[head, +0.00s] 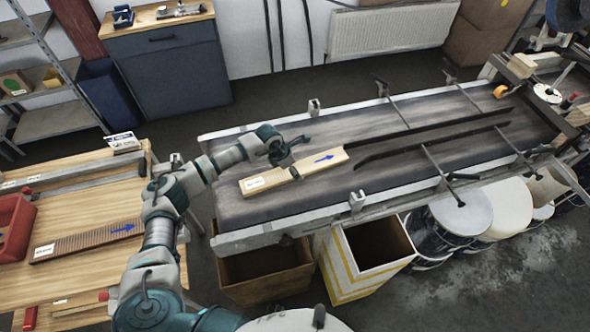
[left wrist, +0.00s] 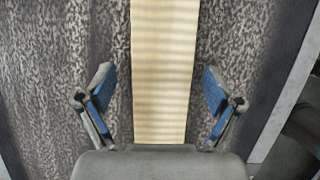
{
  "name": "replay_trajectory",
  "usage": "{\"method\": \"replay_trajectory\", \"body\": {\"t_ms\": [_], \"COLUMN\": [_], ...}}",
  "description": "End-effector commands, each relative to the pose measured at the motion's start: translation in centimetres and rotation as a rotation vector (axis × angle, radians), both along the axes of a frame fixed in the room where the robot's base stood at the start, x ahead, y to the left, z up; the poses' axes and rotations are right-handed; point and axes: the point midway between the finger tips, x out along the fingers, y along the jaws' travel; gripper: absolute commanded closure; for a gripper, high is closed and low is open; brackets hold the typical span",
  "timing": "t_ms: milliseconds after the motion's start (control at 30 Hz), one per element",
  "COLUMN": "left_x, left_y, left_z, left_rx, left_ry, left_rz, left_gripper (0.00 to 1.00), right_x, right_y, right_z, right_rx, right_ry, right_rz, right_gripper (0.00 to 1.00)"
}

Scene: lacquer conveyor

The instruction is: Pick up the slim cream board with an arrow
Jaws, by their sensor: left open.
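The slim cream board (head: 262,182) lies flat on the grey conveyor belt (head: 240,207), with a blue arrow near its right end and a white label near its left end. In the left wrist view, the ribbed board (left wrist: 163,70) runs between the two open blue-padded fingers of my left gripper (left wrist: 160,92). I see a gap on both sides, with neither finger touching it. My right gripper is not in view.
Dark guide rails (head: 430,137) stand over the belt to the right. A brown ribbed board (head: 88,240) with a blue arrow lies on the wooden bench (head: 85,280) at left. Open boxes, including a yellow-white one (head: 345,270), stand below the conveyor's front edge.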

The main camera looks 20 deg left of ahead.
Motion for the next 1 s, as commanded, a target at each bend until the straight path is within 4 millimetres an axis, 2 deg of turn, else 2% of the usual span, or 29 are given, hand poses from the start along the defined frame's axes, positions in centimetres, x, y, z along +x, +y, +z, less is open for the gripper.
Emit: {"method": "replay_trajectory", "body": {"t_ms": [167, 500, 767, 867, 1000], "left_x": [0.0, 0.0, 0.1, 0.1, 0.1], "left_y": [0.0, 0.0, 0.1, 0.0, 0.1], "left_z": [0.0, 0.0, 0.5, 1.9, 5.0], "left_rx": [-0.001, -0.001, -0.001, -0.003, -0.003], "left_ry": [-0.001, -0.002, -0.002, -0.005, -0.006], "left_rz": [-0.001, -0.001, -0.001, -0.002, -0.001], "left_gripper": [0.08, 0.93, 0.95, 0.95, 0.95], "right_x": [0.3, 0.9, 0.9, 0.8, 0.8], "right_y": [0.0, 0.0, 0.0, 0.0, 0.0], "right_z": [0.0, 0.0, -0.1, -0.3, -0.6], "right_rx": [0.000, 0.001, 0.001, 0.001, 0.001], "right_ry": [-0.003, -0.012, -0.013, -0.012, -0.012], "right_rz": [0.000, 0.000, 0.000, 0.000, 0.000], "right_gripper": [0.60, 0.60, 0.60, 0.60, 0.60]}}
